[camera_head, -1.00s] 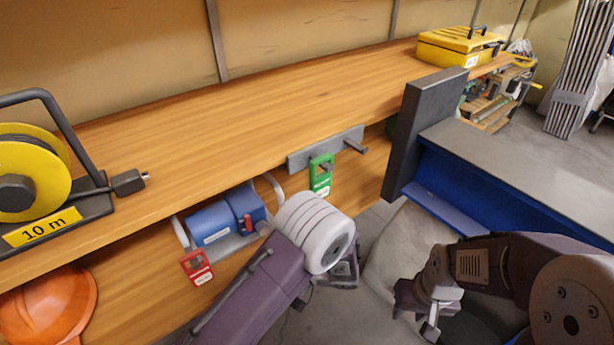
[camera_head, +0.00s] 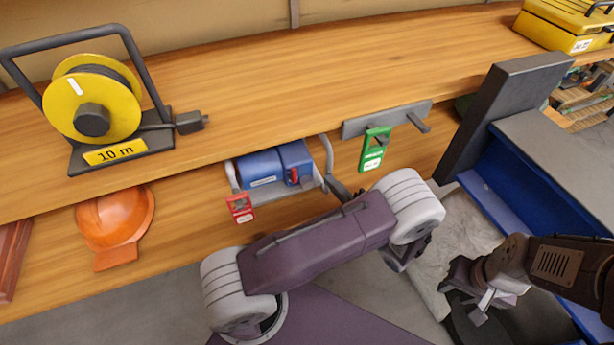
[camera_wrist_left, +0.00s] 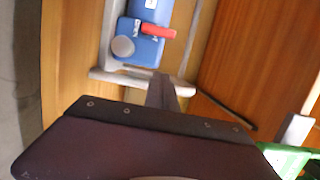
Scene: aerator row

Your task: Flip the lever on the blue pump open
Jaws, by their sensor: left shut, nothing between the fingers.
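The blue pump (camera_head: 262,168) sits in a grey bracket under the bench's front edge in the head view. Its short red lever (camera_head: 294,175) is at its right part. The left wrist view also shows the blue pump (camera_wrist_left: 138,50) with the red lever (camera_wrist_left: 158,31) across it, lying sideways in that picture. My left gripper (camera_head: 338,188) is shut and empty, just right of the pump and apart from the lever. Its fingers (camera_wrist_left: 165,94) show below the pump in the wrist view. My right gripper (camera_head: 478,303) hangs low at the right, away from the pump; its jaw opening is unclear.
A red tag (camera_head: 241,208) hangs at the bracket's left and a green tag (camera_head: 374,149) from a grey rail to the right. Curved grey bars flank the pump. A yellow cable reel (camera_head: 92,105) stands on the bench; an orange helmet (camera_head: 115,222) hangs at left.

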